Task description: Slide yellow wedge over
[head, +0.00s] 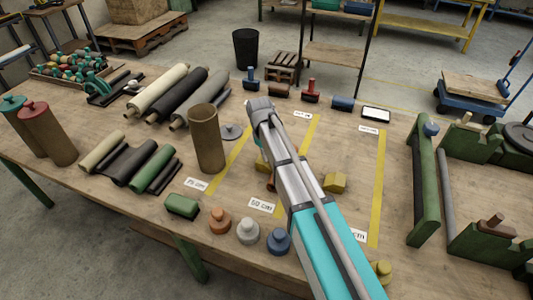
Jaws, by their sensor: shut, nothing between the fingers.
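A yellow wedge-like block (334,182) lies on the table just right of my arm. Another yellow piece (262,162) shows partly at the left edge of my arm, which hides the rest of it. A third yellow piece (381,270) sits near the front edge at the right. My gripper (259,104) is at the far end of my outstretched arm, beyond the yellow blocks in the picture. It looks shut, with nothing seen in it. The table under the arm is hidden.
A brown tube (207,138) stands upright left of my arm. Yellow stripes and labels such as "50 cm" (262,205) mark the wooden table (342,140). Coloured knobbed weights (249,231) line the front edge. Sheet rolls (157,88) lie at left. A green frame (424,185) stands at right.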

